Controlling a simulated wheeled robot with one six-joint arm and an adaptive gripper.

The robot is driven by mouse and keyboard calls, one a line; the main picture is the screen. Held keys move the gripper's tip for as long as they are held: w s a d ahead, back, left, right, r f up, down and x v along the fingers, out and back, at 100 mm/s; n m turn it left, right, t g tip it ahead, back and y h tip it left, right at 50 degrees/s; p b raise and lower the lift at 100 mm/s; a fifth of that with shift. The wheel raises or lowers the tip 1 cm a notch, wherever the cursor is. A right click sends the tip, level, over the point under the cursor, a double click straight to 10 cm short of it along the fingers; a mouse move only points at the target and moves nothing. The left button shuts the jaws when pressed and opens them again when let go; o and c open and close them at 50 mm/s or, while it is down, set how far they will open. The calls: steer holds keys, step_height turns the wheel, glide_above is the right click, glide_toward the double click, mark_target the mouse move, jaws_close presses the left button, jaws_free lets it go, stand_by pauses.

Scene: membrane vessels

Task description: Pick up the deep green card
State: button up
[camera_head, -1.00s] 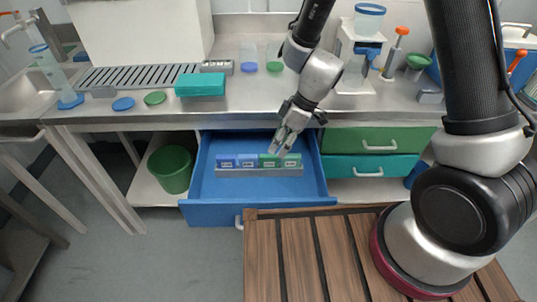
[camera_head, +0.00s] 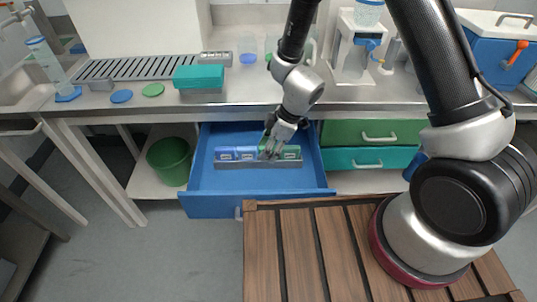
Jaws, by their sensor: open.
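The cards stand in a row in a grey holder (camera_head: 245,165) inside the open blue drawer (camera_head: 215,182). The two at the left are blue (camera_head: 226,153), and the green cards are at the right. The rightmost green card (camera_head: 290,152) shows beside my gripper. The other green card is mostly hidden behind my gripper; I cannot tell which green is deeper. My gripper (camera_head: 267,154) points down at the green end of the row, its fingers apart, overlapping the card left of the rightmost one. Contact cannot be told at this size.
The steel counter (camera_head: 130,112) runs above the drawer and bears a teal box (camera_head: 198,77) and a stand (camera_head: 352,70). A green bin (camera_head: 170,160) is left of the drawer. Green (camera_head: 350,133) and teal (camera_head: 350,161) drawers are shut at right. A slatted wooden surface (camera_head: 300,250) lies in front.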

jaws_close()
stand_by(0.4)
